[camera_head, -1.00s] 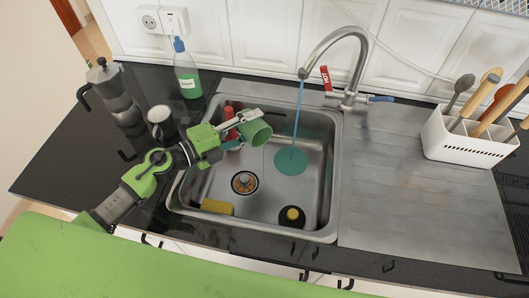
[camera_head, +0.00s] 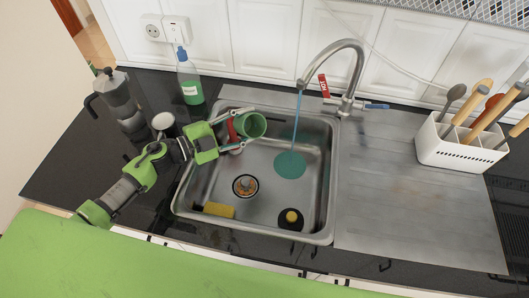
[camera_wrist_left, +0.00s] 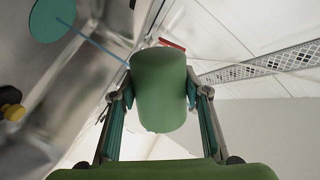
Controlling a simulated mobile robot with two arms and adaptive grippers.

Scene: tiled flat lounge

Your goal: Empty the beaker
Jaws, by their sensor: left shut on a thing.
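A green beaker (camera_head: 252,124) is held over the left part of the sink (camera_head: 332,190) in the head view. It is tilted on its side, its mouth turned toward the right. My left gripper (camera_head: 237,130) is shut on it, one finger on each side. In the left wrist view the beaker (camera_wrist_left: 160,90) sits between the two fingers. Its inside is too dark to tell whether it holds anything. My right gripper is not in view.
The tap (camera_head: 345,50) runs a blue stream into a teal patch (camera_head: 290,165) in the sink. A yellow sponge (camera_head: 218,210) and a black-and-yellow round item (camera_head: 291,219) lie in the sink. A moka pot (camera_head: 117,98), mug (camera_head: 163,123) and soap bottle (camera_head: 188,80) stand left; a utensil holder (camera_head: 455,152) right.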

